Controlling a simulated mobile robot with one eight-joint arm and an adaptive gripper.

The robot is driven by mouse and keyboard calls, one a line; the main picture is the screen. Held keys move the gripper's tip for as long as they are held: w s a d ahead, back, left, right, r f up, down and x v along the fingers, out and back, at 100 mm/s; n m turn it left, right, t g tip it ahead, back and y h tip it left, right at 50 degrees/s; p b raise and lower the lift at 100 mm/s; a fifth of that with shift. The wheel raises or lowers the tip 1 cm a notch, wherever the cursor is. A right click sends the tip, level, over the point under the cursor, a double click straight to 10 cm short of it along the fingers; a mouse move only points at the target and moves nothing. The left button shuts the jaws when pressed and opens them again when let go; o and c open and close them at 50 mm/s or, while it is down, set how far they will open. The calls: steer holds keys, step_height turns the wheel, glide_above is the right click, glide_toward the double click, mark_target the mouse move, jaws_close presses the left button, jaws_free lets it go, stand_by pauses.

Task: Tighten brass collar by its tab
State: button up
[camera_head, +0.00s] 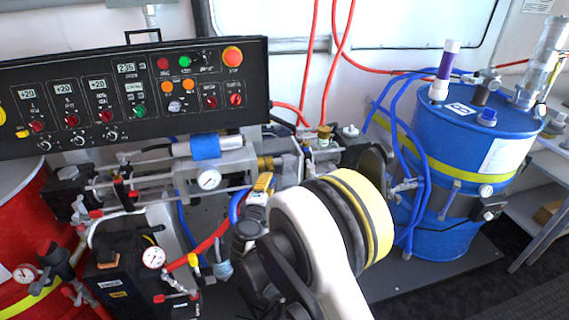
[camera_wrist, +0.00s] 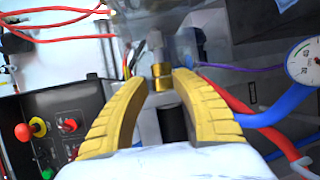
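A small brass collar (camera_wrist: 162,79) shows in the wrist view, on a grey fitting straight ahead between my fingertips. A brass piece (camera_head: 265,163) shows in the head view at the right end of the pump's metal cylinder, just above my gripper; it looks like the same collar. I cannot make out the tab. My gripper (camera_wrist: 160,84) has its two yellow ridged fingers spread, one on each side of the collar, with gaps showing. In the head view my gripper (camera_head: 262,184) is small and partly hidden by my wrist. I cannot tell how far its tips are from the collar.
A black control panel (camera_head: 130,92) stands at the back left. A gauge (camera_head: 208,180) and blue hose (camera_wrist: 280,109) lie close to my gripper. A blue drum (camera_head: 465,150) stands right, a red drum (camera_head: 20,235) left. Red hoses (camera_head: 335,60) hang behind.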

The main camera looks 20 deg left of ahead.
mark_target(272, 168)
steer(key=b+x, duration=0.1)
steer(key=x, duration=0.2)
steer(key=b+x, duration=0.1)
steer(key=x, duration=0.2)
steer(key=b+x, duration=0.1)
steer(key=x, duration=0.2)
steer(key=shift+w+a+f, duration=0.15)
steer(key=shift+w+a, duration=0.1)
steer(key=shift+a, duration=0.1)
steer(key=shift+w, duration=0.35)
jaws_close()
